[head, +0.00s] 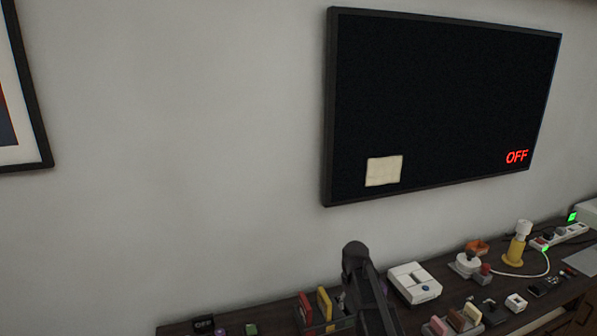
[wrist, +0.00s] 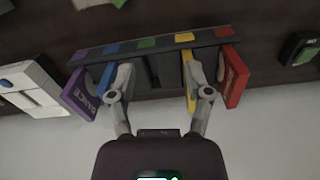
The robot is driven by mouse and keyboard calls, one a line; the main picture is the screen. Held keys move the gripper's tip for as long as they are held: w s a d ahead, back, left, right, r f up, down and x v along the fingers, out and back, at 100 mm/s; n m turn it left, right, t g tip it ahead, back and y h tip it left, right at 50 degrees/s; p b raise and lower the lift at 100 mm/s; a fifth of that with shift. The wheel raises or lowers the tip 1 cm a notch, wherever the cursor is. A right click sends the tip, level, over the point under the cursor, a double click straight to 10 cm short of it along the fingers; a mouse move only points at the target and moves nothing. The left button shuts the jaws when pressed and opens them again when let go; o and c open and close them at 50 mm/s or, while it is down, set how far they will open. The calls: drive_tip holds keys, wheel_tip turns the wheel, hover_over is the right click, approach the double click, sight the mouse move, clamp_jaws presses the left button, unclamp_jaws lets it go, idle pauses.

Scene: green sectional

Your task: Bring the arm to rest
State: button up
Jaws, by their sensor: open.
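My gripper (wrist: 159,76) is open in the wrist view, its two grey fingers spread apart with nothing held between them. It is over a dark rack (wrist: 150,50) with coloured labels along its edge. The left finger overlaps a blue cartridge (wrist: 105,78) and the right finger overlaps a yellow cartridge (wrist: 188,80); I cannot tell whether they touch. A dark slot without a cartridge shows between the fingers. In the head view my dark arm reaches up from the bottom edge in front of the shelf.
A purple cartridge (wrist: 78,95) and a red cartridge (wrist: 232,75) stand at the rack's ends. A white console (head: 414,282) is right of my arm. Several small items crowd the dark shelf (head: 455,285). A screen (head: 440,100) reading OFF hangs on the wall above.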

drive_tip(key=s+m, duration=0.2)
drive_tip(key=s, duration=1.6)
drive_tip(key=shift+d, duration=0.1)
